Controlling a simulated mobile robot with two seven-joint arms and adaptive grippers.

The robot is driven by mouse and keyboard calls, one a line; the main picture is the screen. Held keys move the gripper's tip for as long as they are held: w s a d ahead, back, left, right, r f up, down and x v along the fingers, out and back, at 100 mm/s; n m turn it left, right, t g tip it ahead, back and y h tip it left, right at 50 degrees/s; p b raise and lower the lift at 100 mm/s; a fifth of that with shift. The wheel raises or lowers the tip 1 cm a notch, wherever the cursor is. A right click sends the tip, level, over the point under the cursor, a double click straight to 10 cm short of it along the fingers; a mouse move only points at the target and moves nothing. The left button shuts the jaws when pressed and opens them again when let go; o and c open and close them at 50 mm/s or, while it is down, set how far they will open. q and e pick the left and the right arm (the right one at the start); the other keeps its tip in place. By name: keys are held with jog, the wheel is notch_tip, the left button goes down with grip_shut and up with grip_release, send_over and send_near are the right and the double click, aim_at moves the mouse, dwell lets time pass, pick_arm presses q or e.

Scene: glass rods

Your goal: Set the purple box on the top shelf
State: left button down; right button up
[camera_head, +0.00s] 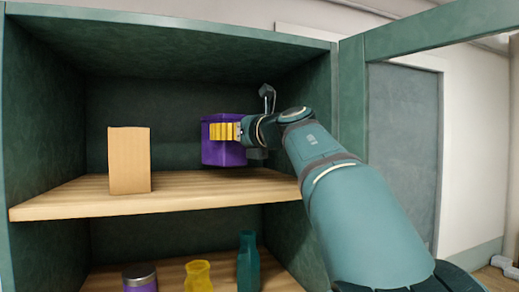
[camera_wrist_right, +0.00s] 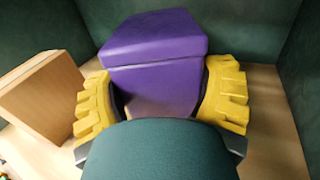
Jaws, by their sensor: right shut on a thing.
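The purple box (camera_head: 222,153) is inside the green cabinet, at the right part of the top shelf (camera_head: 70,201). My right gripper (camera_head: 224,131) is shut on it, with yellow fingers on its sides. In the right wrist view, the purple box (camera_wrist_right: 155,62) sits between the two yellow fingers of my right gripper (camera_wrist_right: 163,95). The box looks upright and very near the shelf board; I cannot tell whether its underside touches it. My left gripper is not in view.
A tan box (camera_head: 129,160) stands on the top shelf to the left. The lower shelf holds a purple jar with a grey lid (camera_head: 140,278), a yellow vase (camera_head: 198,276) and a teal bottle (camera_head: 248,262). The open cabinet door (camera_head: 352,90) is at the right.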

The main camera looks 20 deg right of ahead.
jog(key=shift+s+d+f+b, duration=0.3)
jog(key=shift+s+d+f, duration=0.35)
jog(key=shift+s, duration=0.55)
jog(key=shift+s+d+f+b, duration=0.25)
jog(key=shift+s+d+f, duration=0.4)
jog(key=shift+s, duration=0.55)
jog(key=shift+s+d+f+b, duration=0.4)
jog(key=shift+s+d, duration=0.4)
jog(key=shift+s, duration=0.4)
jog(key=o, duration=1.2)
jog(key=shift+o, duration=0.2)
jog(key=shift+s+d+f+b, duration=0.15)
jog(key=shift+s+b, duration=0.3)
jog(key=shift+b, duration=0.05)
jog(key=b+v, duration=0.8)
jog(key=v, duration=0.3)
jog(key=shift+b, duration=0.4)
